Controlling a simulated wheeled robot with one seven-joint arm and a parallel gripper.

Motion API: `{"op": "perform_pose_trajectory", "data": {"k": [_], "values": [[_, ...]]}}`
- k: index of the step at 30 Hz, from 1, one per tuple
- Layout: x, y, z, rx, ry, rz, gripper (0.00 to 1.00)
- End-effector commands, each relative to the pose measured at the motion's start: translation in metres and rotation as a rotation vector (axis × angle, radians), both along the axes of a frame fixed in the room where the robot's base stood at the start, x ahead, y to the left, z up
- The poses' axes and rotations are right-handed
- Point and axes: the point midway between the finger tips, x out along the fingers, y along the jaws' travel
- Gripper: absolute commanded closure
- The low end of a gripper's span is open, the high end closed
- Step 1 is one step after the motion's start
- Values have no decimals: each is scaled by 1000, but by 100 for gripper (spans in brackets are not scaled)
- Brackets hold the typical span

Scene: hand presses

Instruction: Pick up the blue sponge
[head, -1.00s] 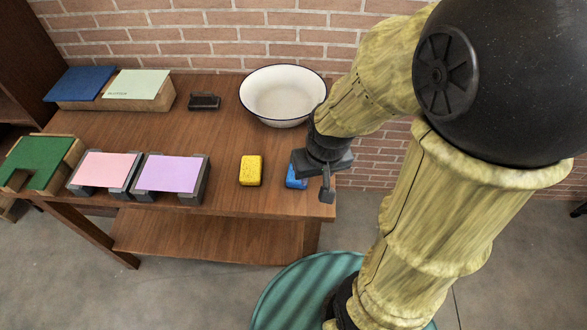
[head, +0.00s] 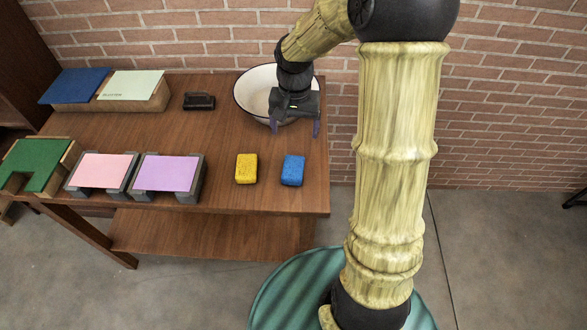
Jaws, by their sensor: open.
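The blue sponge (head: 292,170) lies flat on the wooden table near its front right corner, fully in view and clear of other things. My gripper (head: 295,130) is open and empty. It appears above and behind the blue sponge, in front of the white basin, with its two fingers spread apart. In the picture there is a gap between the fingertips and the sponge; the exact height is hard to tell.
A yellow sponge (head: 246,168) lies just left of the blue one. The white basin (head: 250,92) stands behind, partly hidden by my arm. A black block (head: 199,101) and several coloured boards on blocks, one purple (head: 167,173), stand to the left. The table's right edge (head: 324,180) is close.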

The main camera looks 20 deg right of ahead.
Motion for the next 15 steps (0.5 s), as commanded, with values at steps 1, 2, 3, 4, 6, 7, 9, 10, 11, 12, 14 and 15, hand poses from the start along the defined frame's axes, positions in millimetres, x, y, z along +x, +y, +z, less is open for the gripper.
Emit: {"op": "perform_pose_trajectory", "data": {"k": [1,2,3,4,6,7,9,10,11,12,14,15], "values": [[0,1,0,0,-1,2,18],[0,1,0,0,-1,2,18],[0,1,0,0,-1,3,18],[0,1,0,0,-1,3,18],[-1,1,-1,0,0,4,18],[-1,1,-3,0,0,5,18],[-1,1,-9,0,2,5,18],[-1,1,-12,0,2,5,18],[-1,2,-17,1,4,5,18],[-2,2,-23,1,5,5,18],[-1,2,-34,1,5,6,18],[-2,1,-41,0,5,6,18]]}}
